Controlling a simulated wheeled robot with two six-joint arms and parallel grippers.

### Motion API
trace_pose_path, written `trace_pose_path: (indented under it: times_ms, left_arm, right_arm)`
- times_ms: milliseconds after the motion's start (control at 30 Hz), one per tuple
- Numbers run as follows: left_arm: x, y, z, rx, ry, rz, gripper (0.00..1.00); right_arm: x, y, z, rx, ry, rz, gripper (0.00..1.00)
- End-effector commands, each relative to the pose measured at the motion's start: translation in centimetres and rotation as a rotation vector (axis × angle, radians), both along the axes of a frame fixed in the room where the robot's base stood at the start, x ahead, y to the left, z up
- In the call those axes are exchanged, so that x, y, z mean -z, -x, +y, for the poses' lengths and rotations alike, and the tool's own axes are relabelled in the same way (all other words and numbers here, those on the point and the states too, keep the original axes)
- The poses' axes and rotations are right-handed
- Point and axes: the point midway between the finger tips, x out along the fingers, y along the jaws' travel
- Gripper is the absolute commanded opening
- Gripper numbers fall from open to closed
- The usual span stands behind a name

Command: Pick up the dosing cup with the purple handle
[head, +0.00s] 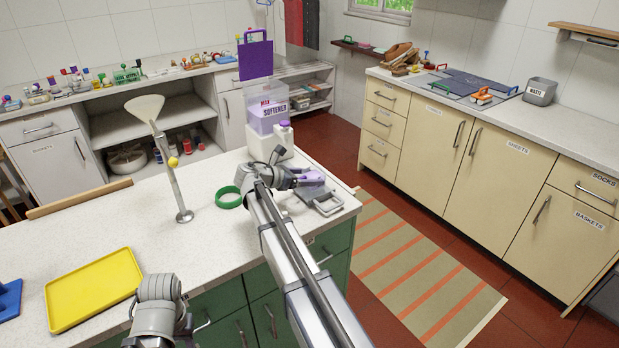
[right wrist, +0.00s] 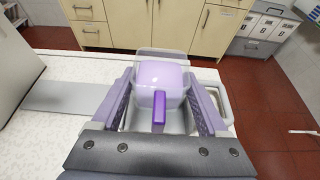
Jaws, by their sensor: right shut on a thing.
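The dosing cup (right wrist: 161,78) shows in the right wrist view as a pale lilac, translucent body with a darker purple handle (right wrist: 158,112) facing me. My right gripper (head: 312,183) is over the right end of the white counter in the head view. Its two lilac-grey fingers (right wrist: 160,108) stand on either side of the cup and are shut on it. In the head view the cup is mostly hidden by the gripper. Of my left arm only a grey link shows at the lower left; its fingers are out of view.
A white bottle (head: 284,138) and a lilac softener container (head: 266,113) stand just behind my right gripper. A green ring (head: 229,197), a stand with a funnel (head: 178,190) and a yellow tray (head: 95,289) are on the counter (head: 225,245). The counter's right edge is close.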

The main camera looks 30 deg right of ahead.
Motion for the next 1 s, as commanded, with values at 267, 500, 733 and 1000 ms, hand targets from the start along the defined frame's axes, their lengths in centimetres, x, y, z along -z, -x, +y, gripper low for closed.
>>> trace_pose_path:
  times_ms: [267,500,733,1000]
  left_arm:
    - [-3.0,0.0,0.0,0.0,0.0,0.0,0.45]
    - [-5.3,0.0,0.0,0.0,0.0,0.0,0.45]
    - [-7.1,0.0,0.0,0.0,0.0,0.0,0.45]
    - [-7.8,0.0,0.0,0.0,0.0,0.0,0.45]
  right_arm:
    - [-3.0,0.0,0.0,0.0,0.0,0.0,0.16]
    - [-5.3,0.0,0.0,0.0,0.0,0.0,0.16]
    - [-7.1,0.0,0.0,0.0,0.0,0.0,0.16]
    - [-7.8,0.0,0.0,0.0,0.0,0.0,0.16]
